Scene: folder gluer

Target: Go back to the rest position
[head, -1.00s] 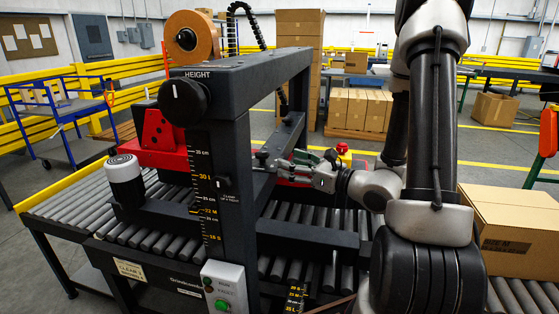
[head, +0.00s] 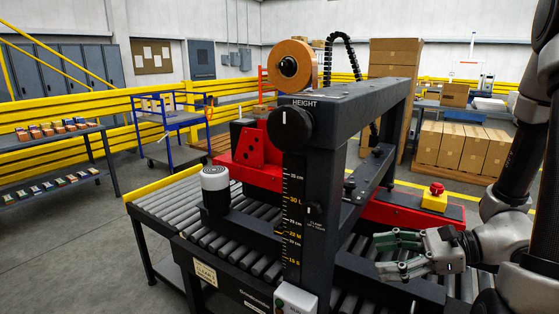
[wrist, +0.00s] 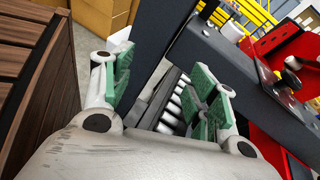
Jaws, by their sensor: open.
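My gripper (head: 388,256) is at the right of the head view, in front of the machine's right side and above its roller bed. Its green-padded fingers point left and are apart, with nothing between them. In the wrist view my gripper (wrist: 165,95) shows its fingers spread wide, with rollers and a dark machine beam (wrist: 155,40) beyond. The machine (head: 345,105) is a dark frame with a height knob (head: 297,122), a scale on its post and a tape roll (head: 291,65) on top. My arm comes in from the right edge.
A red block with a yellow box and red button (head: 434,198) is behind my gripper. A dark wood-slatted surface (wrist: 28,60) is close at the left in the wrist view. Stacked cartons (head: 465,145) stand at the back right. A blue cart (head: 170,120) and shelves (head: 55,160) are left.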

